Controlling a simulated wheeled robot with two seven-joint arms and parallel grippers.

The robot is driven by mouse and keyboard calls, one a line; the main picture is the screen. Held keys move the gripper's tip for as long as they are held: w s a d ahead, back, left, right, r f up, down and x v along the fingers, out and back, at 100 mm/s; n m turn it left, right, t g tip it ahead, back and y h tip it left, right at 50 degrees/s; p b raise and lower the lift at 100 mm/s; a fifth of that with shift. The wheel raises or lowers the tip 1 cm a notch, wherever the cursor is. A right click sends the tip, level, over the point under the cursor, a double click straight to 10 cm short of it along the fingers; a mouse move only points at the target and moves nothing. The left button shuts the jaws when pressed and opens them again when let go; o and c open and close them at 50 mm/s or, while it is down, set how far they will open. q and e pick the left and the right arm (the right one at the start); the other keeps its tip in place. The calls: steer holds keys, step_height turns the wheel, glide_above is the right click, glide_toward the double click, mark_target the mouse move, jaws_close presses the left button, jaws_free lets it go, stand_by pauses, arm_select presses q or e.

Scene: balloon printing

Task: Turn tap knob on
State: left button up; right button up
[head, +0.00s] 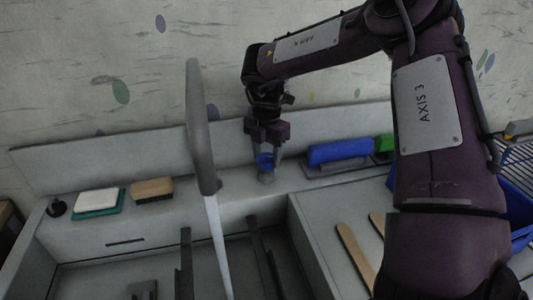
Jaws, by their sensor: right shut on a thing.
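The tap's grey spout (200,130) stands upright in the middle of the head view, over the sink basin. A pale streak (218,245), which looks like running water, comes down from its lower end into the basin. My right gripper (265,154) reaches down from above and is shut on the knob, with a finger at each side. The fingers partly hide the knob. My left gripper is out of view.
On the ledge are a white-and-green sponge (98,201), a brown brush (152,190) and a blue-topped block (340,152). Dark bars (185,265) stand in the basin. Wooden sticks (354,255) lie on the right counter, near a blue wire basket (517,205).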

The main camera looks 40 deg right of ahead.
mark_target(267, 157)
steer(key=shift+r+n, duration=0.1)
steer(key=shift+n, duration=0.5)
steer(key=o, duration=1)
steer(key=shift+c, duration=0.2)
step_height(267, 157, up, 8)
steer(key=shift+f, duration=0.1)
